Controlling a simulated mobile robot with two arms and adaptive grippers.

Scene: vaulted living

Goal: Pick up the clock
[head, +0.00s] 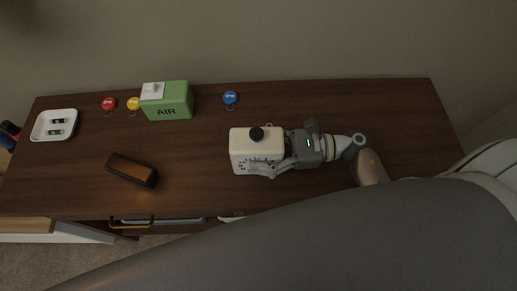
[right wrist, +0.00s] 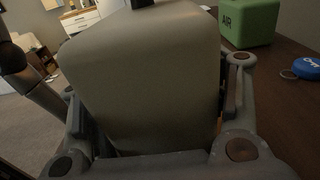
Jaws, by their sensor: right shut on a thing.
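My right gripper (head: 287,152) is shut on a cream box (head: 257,145) with rounded edges, a black knob on top and small dark holes on its front. In the right wrist view the cream box (right wrist: 150,75) fills the space between the two fingers. I cannot tell whether it is lifted off the dark wooden top. A long dark-brown block (head: 132,170), which may be the clock, lies apart to the left; no face or digits show on it. My left gripper is not in view.
The dark wooden top (head: 330,110) also bears a green AIR box (head: 168,106), a white tray (head: 70,118) with small items, and red (head: 108,103), yellow (head: 133,103) and blue (head: 230,97) round tags along the back. The back right is clear.

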